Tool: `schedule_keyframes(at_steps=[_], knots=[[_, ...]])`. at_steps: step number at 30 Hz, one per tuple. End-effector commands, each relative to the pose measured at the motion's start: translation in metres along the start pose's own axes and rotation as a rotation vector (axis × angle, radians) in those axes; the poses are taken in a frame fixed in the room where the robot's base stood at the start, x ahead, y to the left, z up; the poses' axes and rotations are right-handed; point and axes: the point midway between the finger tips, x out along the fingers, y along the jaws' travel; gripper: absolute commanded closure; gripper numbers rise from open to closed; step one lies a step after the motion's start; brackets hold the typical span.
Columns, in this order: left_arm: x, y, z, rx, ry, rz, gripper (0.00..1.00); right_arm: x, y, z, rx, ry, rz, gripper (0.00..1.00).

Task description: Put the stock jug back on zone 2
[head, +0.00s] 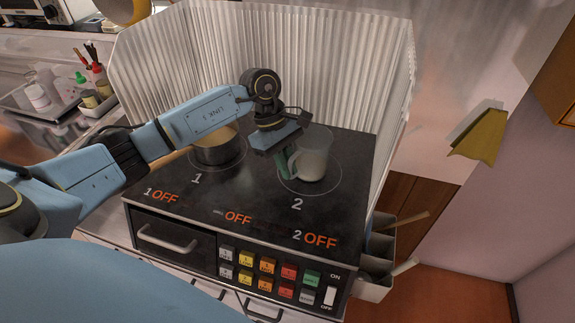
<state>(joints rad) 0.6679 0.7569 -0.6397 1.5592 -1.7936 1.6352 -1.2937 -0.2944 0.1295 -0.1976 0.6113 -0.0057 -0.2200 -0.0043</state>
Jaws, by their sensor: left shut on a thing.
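The stock jug (313,160) is a pale grey-white, translucent-looking jug. It stands upright at zone 2 (324,187), the ringed area marked 2 on the black cooktop. Its base overlaps the ring; whether it rests on the surface or hovers just above I cannot tell. My left gripper (286,160) reaches in from the left and is shut on the jug's handle side. The handle is mostly hidden by the gripper fingers. My right gripper is not in view.
A pot (217,150) with yellowish contents stands on zone 1, under my left arm. A corrugated splash guard (335,60) encloses the back and sides. The front panel has coloured buttons (267,267) and a drawer handle (167,240).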

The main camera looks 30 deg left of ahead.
Motion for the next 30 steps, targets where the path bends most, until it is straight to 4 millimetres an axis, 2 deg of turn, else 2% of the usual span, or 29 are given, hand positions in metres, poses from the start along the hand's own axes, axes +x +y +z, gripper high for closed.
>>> schedule_keyframes(at_steps=[12,13,17,26,30], knots=[[0.004,0.001,-0.002,0.002,0.0,0.003,1.0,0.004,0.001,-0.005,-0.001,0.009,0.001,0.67],[0.004,0.0,-0.002,0.001,0.0,0.001,0.86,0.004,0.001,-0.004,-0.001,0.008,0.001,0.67],[0.003,0.0,-0.001,0.001,0.0,0.001,0.69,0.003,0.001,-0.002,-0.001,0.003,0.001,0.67],[0.001,0.0,0.0,0.001,0.0,0.001,0.68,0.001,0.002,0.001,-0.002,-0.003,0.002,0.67],[-0.014,0.001,-0.001,0.001,0.002,0.004,0.68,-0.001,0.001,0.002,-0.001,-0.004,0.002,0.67]])
